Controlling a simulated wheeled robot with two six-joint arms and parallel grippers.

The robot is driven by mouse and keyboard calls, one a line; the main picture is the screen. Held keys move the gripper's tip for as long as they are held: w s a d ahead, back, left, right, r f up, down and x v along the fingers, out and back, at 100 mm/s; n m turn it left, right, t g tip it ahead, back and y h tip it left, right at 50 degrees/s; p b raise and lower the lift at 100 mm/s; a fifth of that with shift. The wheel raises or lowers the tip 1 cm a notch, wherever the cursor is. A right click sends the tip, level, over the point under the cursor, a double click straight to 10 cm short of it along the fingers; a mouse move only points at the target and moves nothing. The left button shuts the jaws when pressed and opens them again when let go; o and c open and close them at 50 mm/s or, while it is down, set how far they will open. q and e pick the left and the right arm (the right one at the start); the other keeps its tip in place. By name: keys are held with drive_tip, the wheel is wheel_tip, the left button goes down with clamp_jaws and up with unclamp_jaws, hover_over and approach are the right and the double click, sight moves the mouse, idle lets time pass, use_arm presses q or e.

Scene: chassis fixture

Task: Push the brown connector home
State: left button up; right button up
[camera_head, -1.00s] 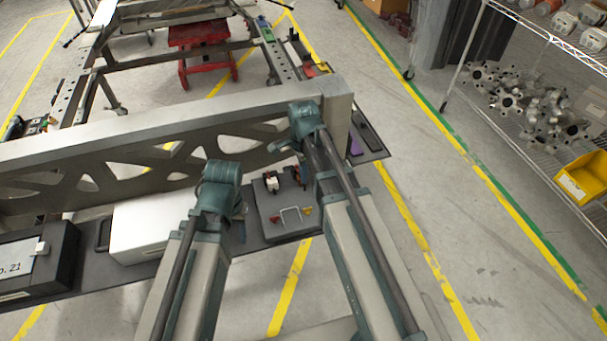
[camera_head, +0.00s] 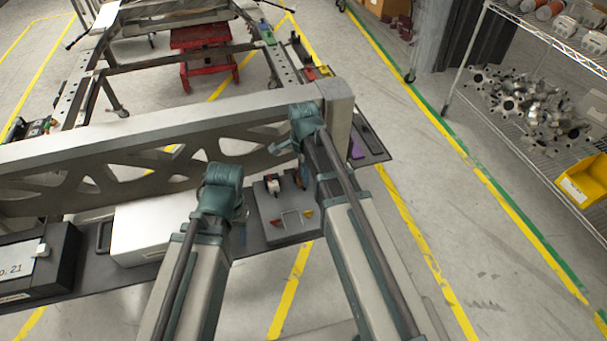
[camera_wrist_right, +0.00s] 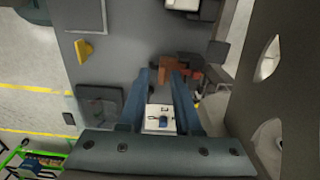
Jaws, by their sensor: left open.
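A small brown block, which looks like the brown connector (camera_wrist_right: 172,68), shows in the right wrist view just beyond my fingertips; whether it is seated cannot be told. My right gripper (camera_wrist_right: 160,76) has its two blue fingers apart, one on each side of a white part with a blue bit (camera_wrist_right: 160,120) that shows lower in the gap. In the head view my right gripper (camera_head: 290,148) is over the right end of the bench, by the chassis beam. My left gripper (camera_head: 240,212) is open and mostly hidden by its wrist, left of the grey fixture block (camera_head: 272,212).
The perforated chassis beam (camera_head: 110,150) runs across close behind both grippers. A white box (camera_head: 145,232) and a black case (camera_head: 45,262) stand to the left on the dark bench. A shelf rack with a yellow bin (camera_head: 583,185) is at right. The floor between is clear.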

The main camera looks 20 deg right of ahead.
drive_tip(key=shift+r+p, duration=2.95)
drive_tip(key=shift+r, duration=0.1)
drive_tip(key=shift+f, duration=0.1)
drive_tip(key=s+a+n, duration=0.5)
drive_tip(key=s+n, duration=0.2)
drive_tip(key=n, duration=0.3)
drive_tip(key=s+a+n+h, duration=0.1)
drive_tip(key=s+a+n, duration=0.4)
drive_tip(key=s+n, duration=0.3)
drive_tip(key=shift+s+a+n, duration=0.2)
drive_tip(key=shift+s+n, duration=0.1)
drive_tip(key=shift+n, duration=1.4)
